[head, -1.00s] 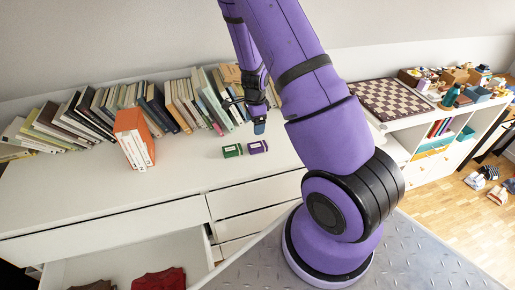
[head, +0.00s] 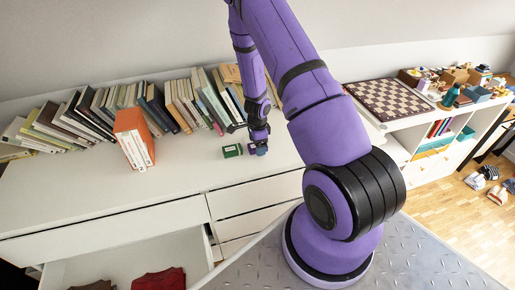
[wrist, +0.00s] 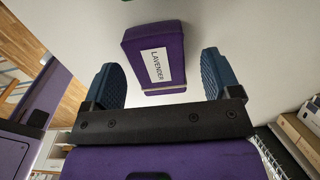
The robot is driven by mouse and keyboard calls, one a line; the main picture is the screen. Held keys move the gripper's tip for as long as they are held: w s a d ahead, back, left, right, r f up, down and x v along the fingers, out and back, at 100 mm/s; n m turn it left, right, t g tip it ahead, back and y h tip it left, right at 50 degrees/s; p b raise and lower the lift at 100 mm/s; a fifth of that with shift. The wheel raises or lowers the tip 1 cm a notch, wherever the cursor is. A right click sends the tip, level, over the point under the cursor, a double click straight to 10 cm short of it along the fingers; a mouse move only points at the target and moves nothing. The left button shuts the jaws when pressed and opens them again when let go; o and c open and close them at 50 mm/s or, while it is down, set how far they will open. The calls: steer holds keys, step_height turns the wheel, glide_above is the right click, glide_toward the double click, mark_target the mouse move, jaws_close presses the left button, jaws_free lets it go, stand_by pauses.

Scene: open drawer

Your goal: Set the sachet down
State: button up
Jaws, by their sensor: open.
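The purple sachet (wrist: 155,58), labelled LAVENDER, lies on the white dresser top in the wrist view. It sits between and a little beyond the two blue finger pads, with gaps at both sides. My gripper (head: 259,149) is open and low over the dresser top. In the head view the gripper hides most of the sachet. In the wrist view the open fingers (wrist: 160,72) hold nothing.
A green block (head: 232,150) with a white label lies just left of the sachet. A row of books (head: 160,107) lines the wall behind, and an orange-covered group (head: 133,138) stands left. An open drawer (head: 200,246) with folded clothes is below. The dresser top (head: 80,195) in front is clear.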

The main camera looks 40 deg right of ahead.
steer(key=shift+f, duration=0.4)
steer(key=c, duration=1.1)
steer(key=shift+r, duration=0.1)
steer(key=shift+r, duration=1.5)
steer(key=shift+s+r, duration=0.25)
steer(key=s+a, duration=0.2)
steer(key=s, duration=0.2)
steer(key=s+a+r, duration=0.1)
steer(key=s, duration=0.4)
steer(key=s+a, duration=0.2)
steer(key=s, duration=0.3)
steer(key=shift+s+a+r, duration=0.15)
steer(key=shift+s+a, duration=0.1)
steer(key=shift+a, duration=0.05)
